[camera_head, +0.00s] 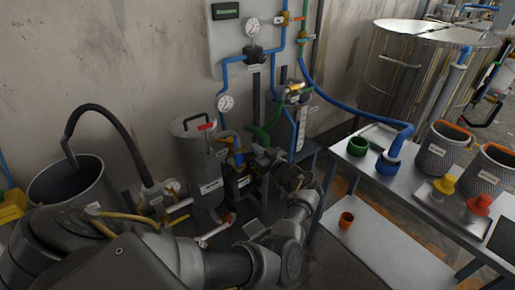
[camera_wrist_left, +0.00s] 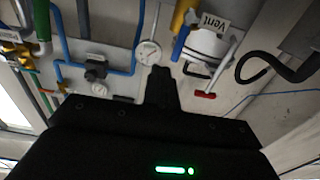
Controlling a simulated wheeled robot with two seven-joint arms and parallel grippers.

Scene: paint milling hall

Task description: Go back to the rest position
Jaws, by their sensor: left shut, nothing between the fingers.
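My left arm (camera_head: 215,268) comes in from the lower left of the head view and bends up at the lower middle. My left gripper (camera_head: 293,176) is at its end, dark and small, in front of the pipes and beside the metal table. In the left wrist view my left gripper (camera_wrist_left: 161,78) shows as a dark shape with its fingers together and nothing between them. Behind it are a round gauge (camera_wrist_left: 148,52), blue pipes and a white vessel with a "Vent" label (camera_wrist_left: 209,42). My right gripper is in neither view.
A grey bin (camera_head: 70,185) stands left.

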